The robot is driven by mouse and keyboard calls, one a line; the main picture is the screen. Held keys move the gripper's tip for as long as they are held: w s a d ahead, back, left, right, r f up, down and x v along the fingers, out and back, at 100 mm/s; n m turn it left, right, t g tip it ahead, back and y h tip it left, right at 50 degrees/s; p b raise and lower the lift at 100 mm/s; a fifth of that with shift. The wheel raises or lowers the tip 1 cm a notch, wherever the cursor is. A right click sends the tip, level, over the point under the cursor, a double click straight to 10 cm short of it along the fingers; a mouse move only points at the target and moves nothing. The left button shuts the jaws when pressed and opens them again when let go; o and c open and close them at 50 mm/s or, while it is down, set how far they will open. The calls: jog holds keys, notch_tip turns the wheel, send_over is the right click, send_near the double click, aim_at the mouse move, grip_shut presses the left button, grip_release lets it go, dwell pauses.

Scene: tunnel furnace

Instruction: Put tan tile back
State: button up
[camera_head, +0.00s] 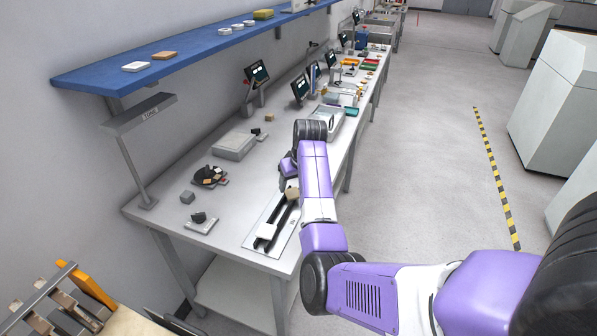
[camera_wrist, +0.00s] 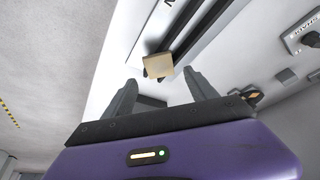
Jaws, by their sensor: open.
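A small tan tile (camera_wrist: 158,65) sits on a white plate with dark parallel rails (camera_wrist: 195,40) in the wrist view. It also shows in the head view as a tan block (camera_head: 292,192) at the far end of the railed plate (camera_head: 254,241), beside my arm. My gripper (camera_wrist: 160,80) is open, with its two dark fingers apart. The tile appears between and just beyond the fingertips, with no finger seen touching it. In the head view my arm hides most of the gripper. Whether the tile is level or raised is hard to tell.
A black round holder (camera_head: 207,177) with small tiles, a grey cube (camera_head: 187,197) and a small stand (camera_head: 201,223) are on the bench left of the plate. A lamp (camera_head: 140,113) stands at the back. A blue shelf (camera_head: 190,52) overhangs the bench.

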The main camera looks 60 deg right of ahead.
jog(key=v, duration=0.9)
jog(key=shift+r+b, duration=0.3)
jog(key=shift+b, duration=0.05)
jog(key=shift+s+a, duration=0.1)
jog(key=shift+a, duration=0.05)
jog(key=w+d+r+t+h, duration=0.3)
jog(key=w+d+r+h, duration=0.1)
jog(key=d+r+h, duration=0.25)
jog(key=s+a+f+n+t+y, duration=0.1)
jog(key=s+a+f+n+t, duration=0.15)
jog(key=a, duration=0.75)
jog(key=s+a+f+n+t+b, duration=0.15)
jog(key=a+t, duration=0.25)
jog(key=a, duration=0.6)
jog(key=s+a+f+n+t+y+p, duration=0.1)
jog(key=s+a+t, duration=0.25)
jog(key=a, duration=0.65)
jog(key=s+a+f+n+g+y+b, duration=0.1)
jog(key=s+a+f+n+y, duration=0.2)
jog(key=s+a, duration=1.7)
jog(key=s+f+y, duration=0.1)
jog(key=s+y, duration=0.1)
jog(key=y, duration=0.2)
jog(key=shift+s+f+g+b, duration=0.2)
jog(key=shift+s+g+b, duration=0.1)
